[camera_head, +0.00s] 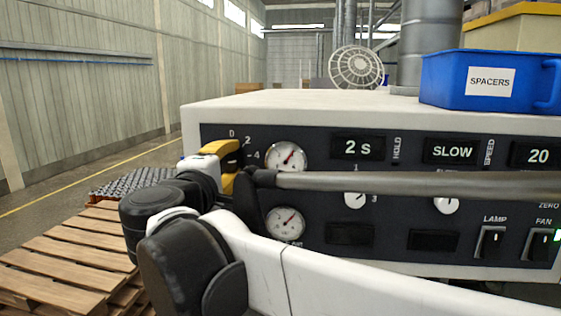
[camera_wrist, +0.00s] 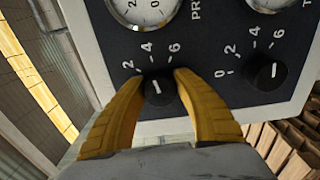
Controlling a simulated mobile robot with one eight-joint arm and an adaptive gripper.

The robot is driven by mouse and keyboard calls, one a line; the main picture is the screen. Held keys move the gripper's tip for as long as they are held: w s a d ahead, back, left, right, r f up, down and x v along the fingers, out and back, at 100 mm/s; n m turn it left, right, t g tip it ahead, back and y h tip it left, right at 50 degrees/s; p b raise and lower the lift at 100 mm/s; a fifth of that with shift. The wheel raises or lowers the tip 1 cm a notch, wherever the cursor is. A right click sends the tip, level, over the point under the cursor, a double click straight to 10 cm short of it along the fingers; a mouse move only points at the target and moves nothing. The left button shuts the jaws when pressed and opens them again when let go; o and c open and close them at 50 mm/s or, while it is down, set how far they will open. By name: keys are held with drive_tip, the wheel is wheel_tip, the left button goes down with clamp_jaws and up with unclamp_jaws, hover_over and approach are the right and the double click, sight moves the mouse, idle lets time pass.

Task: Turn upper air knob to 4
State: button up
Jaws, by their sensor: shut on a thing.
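My gripper (camera_head: 232,165) is at the upper left of the dark panel in the head view, its yellow fingers covering the upper air knob there. In the wrist view my gripper (camera_wrist: 160,80) is shut on the upper air knob (camera_wrist: 157,92), one finger on each side.
Two round gauges, upper (camera_head: 286,158) and lower (camera_head: 285,223), sit right of my gripper. My arm crosses the panel front. A blue SPACERS bin (camera_head: 440,80) stands on the machine top. Wooden pallets (camera_head: 50,265) lie at the left.

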drive_tip(key=shift+m, duration=0.3)
idle(0.4)
drive_tip(key=o, duration=1.2)
drive_tip(key=s, duration=0.8)
drive_tip(key=s+a, duration=0.1)
drive_tip(key=s, duration=0.3)
